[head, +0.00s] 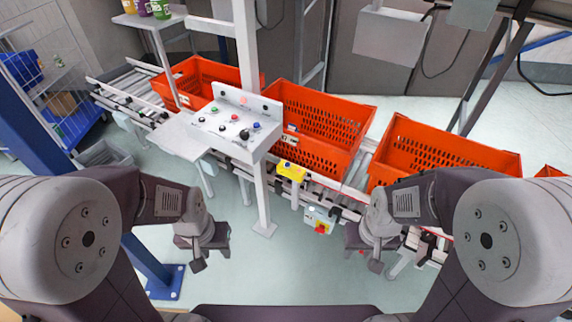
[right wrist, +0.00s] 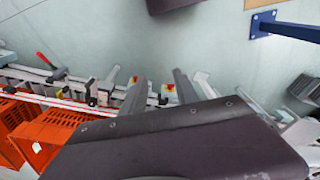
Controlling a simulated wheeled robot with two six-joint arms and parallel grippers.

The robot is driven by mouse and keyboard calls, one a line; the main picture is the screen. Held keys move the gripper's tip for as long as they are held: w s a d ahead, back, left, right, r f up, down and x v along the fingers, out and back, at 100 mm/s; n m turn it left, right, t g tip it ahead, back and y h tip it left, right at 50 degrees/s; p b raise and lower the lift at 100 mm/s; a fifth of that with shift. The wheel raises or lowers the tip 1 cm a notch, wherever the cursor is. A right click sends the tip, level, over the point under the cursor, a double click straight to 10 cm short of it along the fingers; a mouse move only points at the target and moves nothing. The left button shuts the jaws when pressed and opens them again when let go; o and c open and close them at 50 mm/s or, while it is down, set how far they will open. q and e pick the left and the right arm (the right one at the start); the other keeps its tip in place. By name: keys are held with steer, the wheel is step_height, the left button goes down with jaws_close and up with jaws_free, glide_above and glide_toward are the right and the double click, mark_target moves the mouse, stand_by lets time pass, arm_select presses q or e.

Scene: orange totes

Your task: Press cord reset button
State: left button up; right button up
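A white control panel (head: 238,120) stands on a post left of centre in the head view. It bears several small buttons, including a green button (head: 214,109), a red button (head: 234,117) and a blue button (head: 256,126), plus a black knob (head: 244,134).
Orange totes (head: 320,125) line the conveyor (head: 345,205). A grey box with a red emergency stop (head: 320,229) hangs low between my grippers. A blue post (head: 150,262) stands at left. A small shelf (head: 150,20) with cups is at the back.

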steer(key=shift+s+d, duration=0.1)
steer(key=shift+s, duration=0.05)
jaws_close()
stand_by(1.7)
